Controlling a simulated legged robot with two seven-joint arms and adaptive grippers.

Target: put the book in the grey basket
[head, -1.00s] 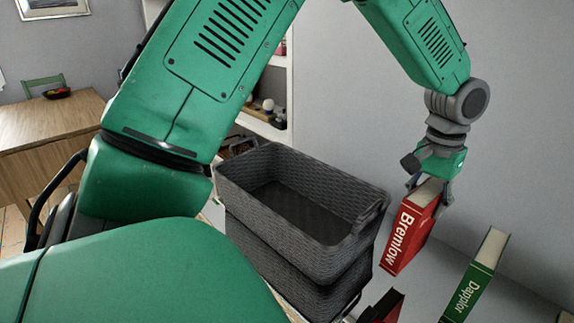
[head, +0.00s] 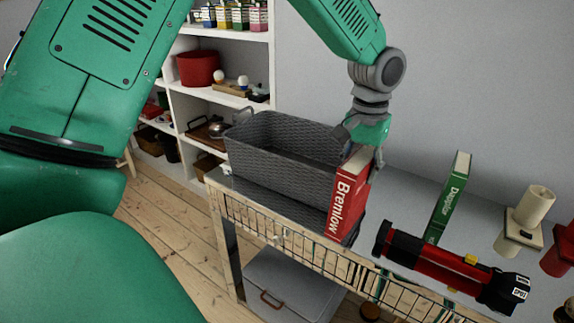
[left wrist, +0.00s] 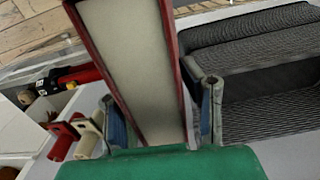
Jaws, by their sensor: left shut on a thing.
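The red book (head: 347,196), lettered "Bremlow", is held upright and slightly tilted by my left gripper (head: 363,150). In the left wrist view the book (left wrist: 138,60) fills the space between the two fingers (left wrist: 162,125). The grey basket (head: 275,170) is a woven, open-topped box on the rack-like table, just left of the book. Its inside looks empty in the left wrist view (left wrist: 270,120). The book is beside the basket, not over its opening, and partly hides its right end. My right gripper is not in view.
A green book (head: 448,195) stands right of the held book. A red and black flashlight (head: 445,268) lies in front of it. A cream object (head: 526,218) and a red one (head: 559,248) stand farther right. White shelves (head: 225,43) are behind; a grey bin (head: 290,285) sits below.

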